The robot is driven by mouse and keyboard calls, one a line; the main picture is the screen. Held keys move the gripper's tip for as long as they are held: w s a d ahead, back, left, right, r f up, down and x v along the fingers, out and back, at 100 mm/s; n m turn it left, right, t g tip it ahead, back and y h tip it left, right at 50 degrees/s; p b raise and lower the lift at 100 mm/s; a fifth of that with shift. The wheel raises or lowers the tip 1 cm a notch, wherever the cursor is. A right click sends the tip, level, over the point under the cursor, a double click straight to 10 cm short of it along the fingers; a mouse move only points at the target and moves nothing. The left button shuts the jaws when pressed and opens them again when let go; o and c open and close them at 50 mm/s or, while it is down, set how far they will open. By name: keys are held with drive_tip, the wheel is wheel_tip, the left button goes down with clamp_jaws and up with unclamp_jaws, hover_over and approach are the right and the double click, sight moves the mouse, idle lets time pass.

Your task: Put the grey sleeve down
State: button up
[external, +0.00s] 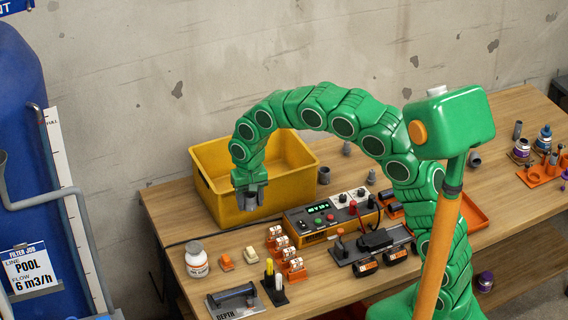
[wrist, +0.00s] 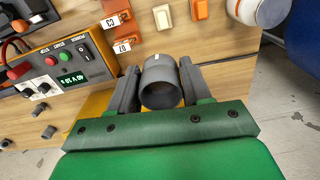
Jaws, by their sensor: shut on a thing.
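The grey sleeve (wrist: 161,82) is a short open tube between the two jaws of my gripper (wrist: 158,85) in the wrist view. I look partly into its open end. In the external view my gripper (external: 252,194) points down in front of the yellow bin, shut on the sleeve (external: 251,201). The sleeve is held above the wooden table (external: 165,205); its exact height is hard to tell.
The yellow bin (external: 208,194) stands behind my gripper. A control box (external: 325,222) is to its right. A white jar (external: 196,262), orange and cream blocks and a depth gauge (external: 235,298) lie nearer the front. Small grey fittings stand behind the box.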

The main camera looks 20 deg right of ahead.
drive_tip(key=w+d, duration=0.5)
drive_tip(key=w, duration=0.9)
drive_tip(key=w+d, duration=0.4)
drive_tip(key=w, duration=1)
drive_tip(key=shift+n, duration=0.4)
drive_tip(key=shift+s+f, duration=0.15)
drive_tip(key=shift+f, duration=8.8)
drive_tip(key=shift+f, duration=0.1)
drive_tip(key=o, duration=1)
drive_tip(key=shift+o, duration=0.2)
